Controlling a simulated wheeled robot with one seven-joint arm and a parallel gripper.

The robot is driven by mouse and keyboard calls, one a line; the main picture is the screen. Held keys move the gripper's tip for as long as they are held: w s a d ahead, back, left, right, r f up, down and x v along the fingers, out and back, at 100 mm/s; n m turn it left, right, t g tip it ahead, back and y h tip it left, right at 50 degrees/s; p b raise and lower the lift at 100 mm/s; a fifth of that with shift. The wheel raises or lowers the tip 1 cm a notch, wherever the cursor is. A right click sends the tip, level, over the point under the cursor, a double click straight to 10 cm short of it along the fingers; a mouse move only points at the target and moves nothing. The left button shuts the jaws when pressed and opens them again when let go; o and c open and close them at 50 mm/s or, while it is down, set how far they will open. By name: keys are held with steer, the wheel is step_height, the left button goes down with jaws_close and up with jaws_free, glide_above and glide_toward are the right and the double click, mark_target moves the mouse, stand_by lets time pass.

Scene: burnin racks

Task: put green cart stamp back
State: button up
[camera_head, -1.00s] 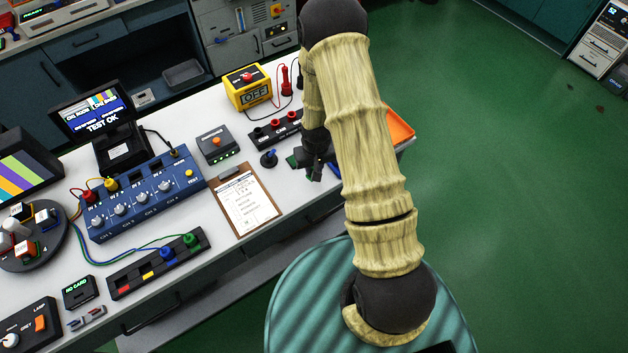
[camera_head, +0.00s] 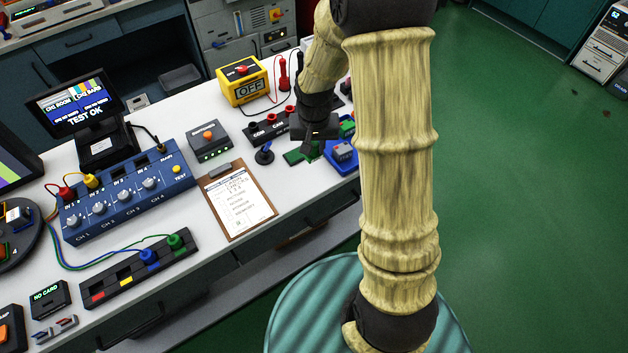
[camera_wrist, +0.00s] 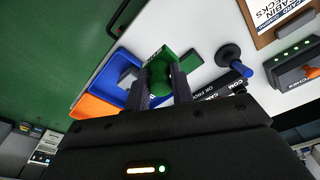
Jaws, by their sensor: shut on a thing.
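My gripper (camera_wrist: 161,88) is shut on a green thing (camera_wrist: 160,82), which I take for the green cart stamp. Its shape is mostly hidden between the fingers. In the head view my gripper (camera_head: 310,148) is over the table's right end, and the held stamp cannot be made out there. A flat green patch (camera_head: 297,157) lies just below it. A blue-handled stamp (camera_head: 264,153) with a dark round base stands to the left of the gripper; it also shows in the wrist view (camera_wrist: 240,68).
A blue tray (camera_head: 343,163) and, in the wrist view, an orange tray (camera_wrist: 92,106) are close beside the gripper. A black socket strip (camera_head: 270,130), a yellow OFF box (camera_head: 242,83) and a grey box (camera_head: 208,142) stand behind. A clipboard (camera_head: 265,213) lies in front left.

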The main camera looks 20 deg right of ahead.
mark_target(314, 155)
steer(key=shift+s+f, duration=0.1)
steer(key=shift+f, duration=2.8)
steer(key=shift+f+p, duration=0.3)
steer(key=shift+f, duration=1.8)
steer(key=shift+f, duration=0.1)
steer(key=o, duration=0.8)
steer(key=r, duration=0.4)
steer(key=s+r, duration=0.1)
steer(key=r, duration=0.7)
steer(key=shift+s+a+r, duration=0.1)
steer(key=shift+s+a, duration=0.05)
steer(key=shift+a, duration=0.05)
